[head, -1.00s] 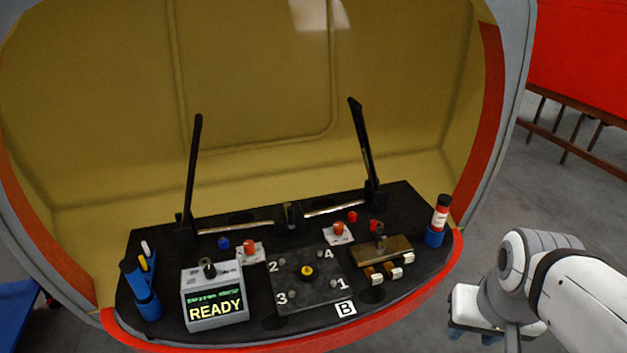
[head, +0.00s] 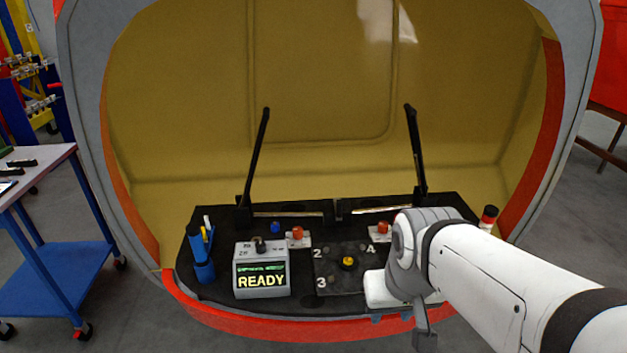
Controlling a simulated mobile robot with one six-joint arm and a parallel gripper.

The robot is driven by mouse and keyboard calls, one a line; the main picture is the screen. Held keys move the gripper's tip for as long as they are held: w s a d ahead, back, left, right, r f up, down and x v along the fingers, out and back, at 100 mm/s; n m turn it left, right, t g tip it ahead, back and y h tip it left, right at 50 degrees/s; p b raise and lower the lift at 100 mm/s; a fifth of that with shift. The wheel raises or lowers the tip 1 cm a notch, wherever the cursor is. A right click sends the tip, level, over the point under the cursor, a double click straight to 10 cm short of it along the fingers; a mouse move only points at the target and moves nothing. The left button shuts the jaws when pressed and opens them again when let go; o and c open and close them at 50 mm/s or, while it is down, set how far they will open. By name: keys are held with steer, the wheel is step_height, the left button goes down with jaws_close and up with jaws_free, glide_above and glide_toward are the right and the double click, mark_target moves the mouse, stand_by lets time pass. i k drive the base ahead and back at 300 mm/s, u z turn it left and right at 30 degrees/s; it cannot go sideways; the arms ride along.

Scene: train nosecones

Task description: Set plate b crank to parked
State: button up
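The dark square plate (head: 326,282) lies on the console, with a yellow-topped hub (head: 347,262) at its centre. The numbers 2, 3 and 4 show at its corners; my arm hides the 1 corner and the B label. I cannot make out a crank arm or its position. Two black wiper arms (head: 257,158) (head: 415,150) stand up behind the plate. My gripper (head: 392,316) is over the console's front right, just right of the plate. Its fingers are mostly hidden, so its opening is unclear.
A grey box (head: 262,281) reading READY, with a knob on top, stands left of the plate. Red buttons (head: 297,233) (head: 382,228) sit behind it. A blue holder (head: 203,262) is at the left end, a red-and-white bottle (head: 487,217) at the right. A blue cart (head: 65,240) stands left.

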mark_target(338, 202)
steer(key=z, duration=0.05)
steer(key=i, duration=1)
steer(key=z, duration=0.65)
steer(key=k, duration=0.9)
steer(key=u, duration=0.7)
steer(key=i, duration=1)
steer(key=u, duration=0.05)
